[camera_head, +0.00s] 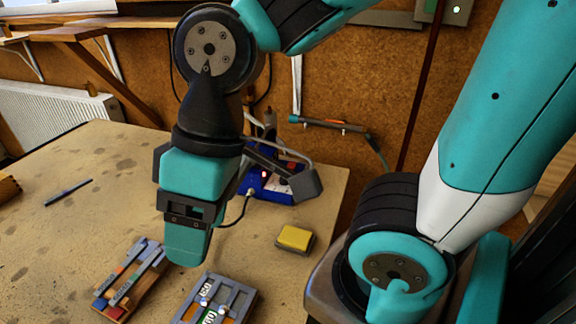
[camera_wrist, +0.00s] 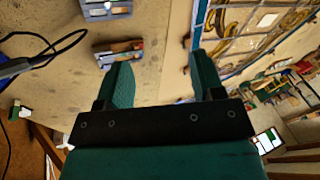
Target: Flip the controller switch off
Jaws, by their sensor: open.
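The controller (camera_head: 268,184) is a blue box at the back of the table in the head view, partly hidden behind my arm's wrist parts. A small red light (camera_head: 264,174) glows on its front, and a black cable runs from it. The exact position of its switch is too small to tell. My gripper (camera_head: 187,248) points down over the table, in front and to the left of the controller, apart from it. In the wrist view my gripper (camera_wrist: 162,72) has its two teal fingers spread, with nothing between them.
Two racks of tools or parts (camera_head: 132,279) (camera_head: 214,298) lie at the table's front. A yellow sponge (camera_head: 295,238) sits to the right. A dark stick (camera_head: 68,192) lies at left. In the wrist view a leaded panel (camera_wrist: 245,38) shows at upper right.

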